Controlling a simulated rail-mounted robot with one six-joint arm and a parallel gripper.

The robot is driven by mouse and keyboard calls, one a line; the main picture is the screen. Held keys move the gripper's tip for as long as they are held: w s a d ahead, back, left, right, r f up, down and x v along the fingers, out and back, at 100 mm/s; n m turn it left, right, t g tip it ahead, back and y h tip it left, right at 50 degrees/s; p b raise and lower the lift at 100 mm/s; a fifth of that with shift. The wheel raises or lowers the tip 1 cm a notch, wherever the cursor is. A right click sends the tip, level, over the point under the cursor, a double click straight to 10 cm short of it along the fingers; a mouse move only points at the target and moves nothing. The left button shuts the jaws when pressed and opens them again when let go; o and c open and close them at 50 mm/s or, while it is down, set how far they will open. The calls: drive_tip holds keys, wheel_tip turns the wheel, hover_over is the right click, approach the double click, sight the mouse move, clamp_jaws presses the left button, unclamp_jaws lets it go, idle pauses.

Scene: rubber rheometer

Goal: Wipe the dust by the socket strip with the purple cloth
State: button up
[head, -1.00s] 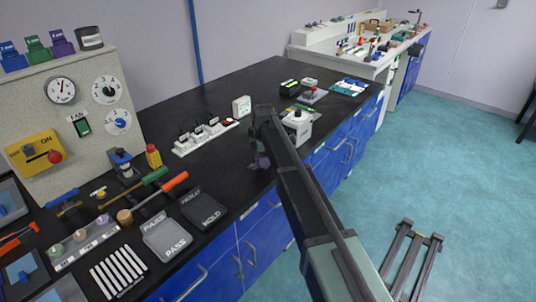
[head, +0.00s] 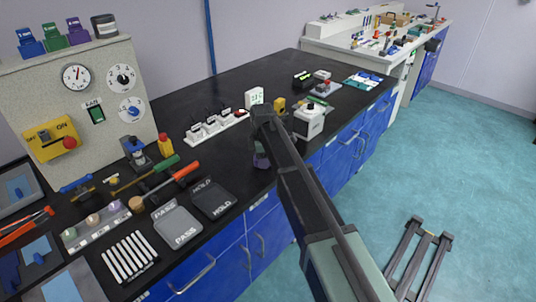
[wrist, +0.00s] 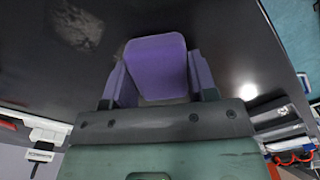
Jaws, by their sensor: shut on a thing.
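My gripper (wrist: 158,78) is shut on the purple cloth (wrist: 157,62), a folded block between its two fingers in the wrist view. In the head view my gripper (head: 262,157) is small beside the front edge of the black bench, and my arm partly hides it. A pale grey dust patch (wrist: 80,25) lies on the black top at the upper left of the wrist view, apart from the cloth. The white socket strip (head: 215,127) with plugs lies behind and left of my gripper; its end (wrist: 42,140) seems to show at lower left in the wrist view. I cannot make out the dust in the head view.
A white device (head: 309,121) stands just right of my arm. PASS (head: 178,226) and HOLD (head: 213,198) trays and orange-handled tools (head: 180,175) lie to the left. The black top (head: 265,80) behind the strip is clear.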

drive_tip(key=shift+w+d, duration=0.75)
drive_tip(key=shift+w, duration=0.15)
drive_tip(key=shift+w+d+r, duration=0.1)
drive_tip(key=shift+w+d, duration=1.15)
drive_tip(key=shift+w, duration=0.2)
drive_tip(key=shift+w+d, duration=1.25)
drive_tip(key=shift+w, duration=0.15)
drive_tip(key=shift+f, duration=0.25)
drive_tip(key=shift+s+r, duration=0.1)
drive_tip(key=shift+r, duration=0.05)
drive_tip(key=shift+s+a, duration=0.3)
drive_tip(key=shift+s, duration=0.15)
drive_tip(key=shift+s+a, duration=1.55)
drive_tip(key=shift+s, duration=0.15)
drive_tip(key=shift+s+a, duration=1.5)
drive_tip(key=shift+s, duration=0.15)
